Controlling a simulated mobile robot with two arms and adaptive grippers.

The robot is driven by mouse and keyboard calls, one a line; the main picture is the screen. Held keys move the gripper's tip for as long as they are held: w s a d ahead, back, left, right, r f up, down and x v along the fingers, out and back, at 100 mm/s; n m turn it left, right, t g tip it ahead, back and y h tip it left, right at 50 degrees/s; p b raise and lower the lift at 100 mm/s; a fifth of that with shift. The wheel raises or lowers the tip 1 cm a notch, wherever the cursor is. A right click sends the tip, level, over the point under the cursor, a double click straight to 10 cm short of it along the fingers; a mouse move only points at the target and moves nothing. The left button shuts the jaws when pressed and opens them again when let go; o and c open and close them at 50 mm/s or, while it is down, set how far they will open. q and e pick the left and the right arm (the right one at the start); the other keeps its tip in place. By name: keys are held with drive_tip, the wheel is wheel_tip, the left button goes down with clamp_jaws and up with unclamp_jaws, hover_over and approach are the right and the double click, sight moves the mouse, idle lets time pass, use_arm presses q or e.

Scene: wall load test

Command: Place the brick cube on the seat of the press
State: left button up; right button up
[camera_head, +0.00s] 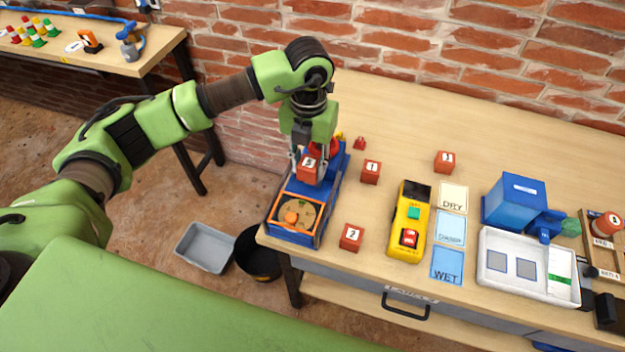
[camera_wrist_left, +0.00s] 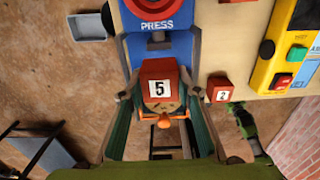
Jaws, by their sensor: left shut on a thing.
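My left gripper (camera_head: 308,160) is shut on an orange-red brick cube (camera_head: 307,172) with a white label marked 5. It also shows between the fingers in the left wrist view (camera_wrist_left: 158,89). The blue press (camera_head: 331,193) stands at the table's left end, with an orange-framed round dial (camera_head: 292,215) at its front. The cube is over the press in the head view; the gripper and cube hide the press's middle, so I cannot tell whether the cube touches the seat. The word PRESS reads on the blue body in the wrist view (camera_wrist_left: 157,26). My right gripper is not seen.
Cubes marked 1 (camera_head: 371,171), 2 (camera_head: 351,238) and 3 (camera_head: 444,161) stand right of the press. A yellow device (camera_head: 409,222), dry, damp and wet cards, a blue box (camera_head: 515,199) and a white tray (camera_head: 497,285) are farther right. The table's back is mostly clear.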

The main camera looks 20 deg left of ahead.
sight(308, 179)
use_arm(q)
drive_tip(key=f, duration=0.1)
drive_tip(key=s+f, duration=0.1)
drive_tip(key=f, duration=0.1)
drive_tip(key=shift+s+f+p, duration=0.15)
drive_tip(key=shift+f+p, duration=0.05)
drive_tip(key=shift+p, duration=0.2)
drive_tip(key=shift+f, duration=0.3)
drive_tip(key=f+p, duration=0.1)
drive_tip(key=f, duration=0.2)
drive_tip(key=shift+w+f, duration=0.15)
drive_tip(key=shift+w, duration=0.05)
drive_tip(key=shift+f, duration=0.3)
drive_tip(key=o, duration=1.1)
drive_tip(key=shift+o, duration=1)
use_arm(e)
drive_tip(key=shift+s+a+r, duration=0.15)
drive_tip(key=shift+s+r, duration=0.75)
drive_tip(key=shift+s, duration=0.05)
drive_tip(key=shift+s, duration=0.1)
